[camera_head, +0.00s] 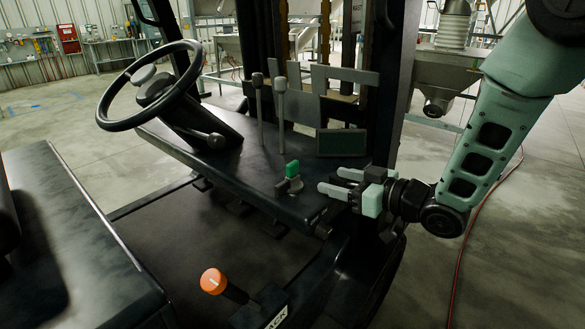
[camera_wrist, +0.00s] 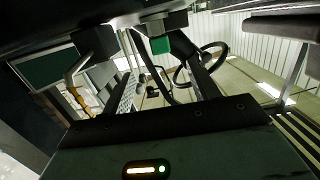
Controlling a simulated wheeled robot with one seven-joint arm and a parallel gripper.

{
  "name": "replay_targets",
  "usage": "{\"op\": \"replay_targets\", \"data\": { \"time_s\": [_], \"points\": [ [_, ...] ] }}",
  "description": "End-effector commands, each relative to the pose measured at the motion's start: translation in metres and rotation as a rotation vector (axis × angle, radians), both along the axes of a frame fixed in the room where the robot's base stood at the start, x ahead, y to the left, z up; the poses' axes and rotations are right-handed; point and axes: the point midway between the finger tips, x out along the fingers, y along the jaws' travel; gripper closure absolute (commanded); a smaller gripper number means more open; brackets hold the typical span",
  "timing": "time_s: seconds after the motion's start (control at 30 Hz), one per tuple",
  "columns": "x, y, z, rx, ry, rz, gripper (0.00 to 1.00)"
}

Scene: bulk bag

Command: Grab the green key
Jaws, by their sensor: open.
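The green key (camera_head: 292,170) stands upright in a round grey switch on the edge of the forklift's dark dash panel (camera_head: 245,178). My gripper (camera_head: 331,181) is open and empty just to the right of the key in the head view, its two light fingers pointing left toward it. A gap shows between the fingertips and the key. In the wrist view the green key (camera_wrist: 160,45) shows near the top middle, beyond the gripper's dark body. Its lower part is hard to make out there.
Two levers (camera_head: 280,105) and a dark green screen (camera_head: 341,142) rise behind the key. The steering wheel (camera_head: 150,85) is at upper left. An orange-knobbed lever (camera_head: 213,281) stands below, near the black seat (camera_head: 85,245). Open floor lies to the right.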

Motion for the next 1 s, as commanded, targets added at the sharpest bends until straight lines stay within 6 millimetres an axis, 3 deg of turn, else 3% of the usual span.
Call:
{"op": "replay_targets", "data": {
  "time_s": [0.3,1.0],
  "points": [
    [0.038,0.05,-0.008,-0.001,0.0,0.001,0.4],
    [0.081,0.103,-0.017,-0.002,0.001,-0.002,0.4]
  ]
}}
